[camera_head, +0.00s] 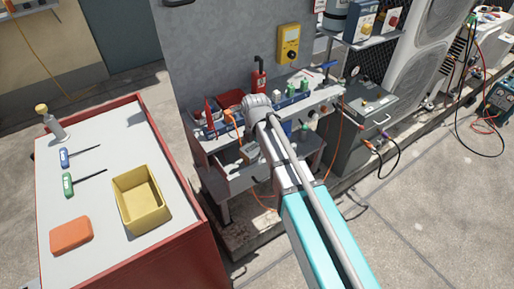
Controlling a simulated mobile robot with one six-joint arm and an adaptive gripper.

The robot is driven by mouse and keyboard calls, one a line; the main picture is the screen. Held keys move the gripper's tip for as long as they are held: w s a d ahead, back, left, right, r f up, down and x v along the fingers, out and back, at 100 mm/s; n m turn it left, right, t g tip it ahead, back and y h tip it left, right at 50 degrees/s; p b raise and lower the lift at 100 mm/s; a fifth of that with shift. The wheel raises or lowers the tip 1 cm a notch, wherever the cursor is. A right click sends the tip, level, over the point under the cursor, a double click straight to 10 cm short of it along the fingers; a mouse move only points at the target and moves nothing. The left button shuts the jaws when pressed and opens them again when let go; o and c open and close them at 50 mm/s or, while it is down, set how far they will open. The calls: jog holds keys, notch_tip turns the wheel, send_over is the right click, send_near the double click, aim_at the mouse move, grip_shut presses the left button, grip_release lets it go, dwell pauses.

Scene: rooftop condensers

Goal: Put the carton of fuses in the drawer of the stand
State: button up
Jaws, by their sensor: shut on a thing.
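My arm reaches over the grey stand (315,103) by the wall, and its wrist bends down at the front of the stand. My gripper (250,147) is small and partly hidden behind the arm, low at the stand's front. It is shut on a small, dull box-like thing (251,155) that looks like the carton of fuses; its details are too small to read. The drawer (233,182) seems to show as a pale, tray-like part below the stand's top. The arm covers part of it, and I cannot tell how far it is open.
A red-edged cabinet (100,205) at the left carries a yellow bin (143,222), an orange block (71,235), two screwdrivers and a bottle. Bottles and tools crowd the stand's top. A yellow meter (289,43) hangs above. Condensers (420,50) stand at the right; the right floor is mostly clear.

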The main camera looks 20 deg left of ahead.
aim_at(256, 145)
jog(key=shift+f+b, duration=2.35)
jog(key=shift+f, duration=0.25)
jog(key=o, duration=1)
jog(key=shift+r, duration=0.1)
notch_tip(256, 145, up, 9)
jog(key=p, duration=0.9)
jog(key=shift+r+p, duration=0.2)
jog(key=shift+p, duration=0.1)
jog(key=shift+r+p, duration=0.3)
jog(key=shift+p, duration=0.05)
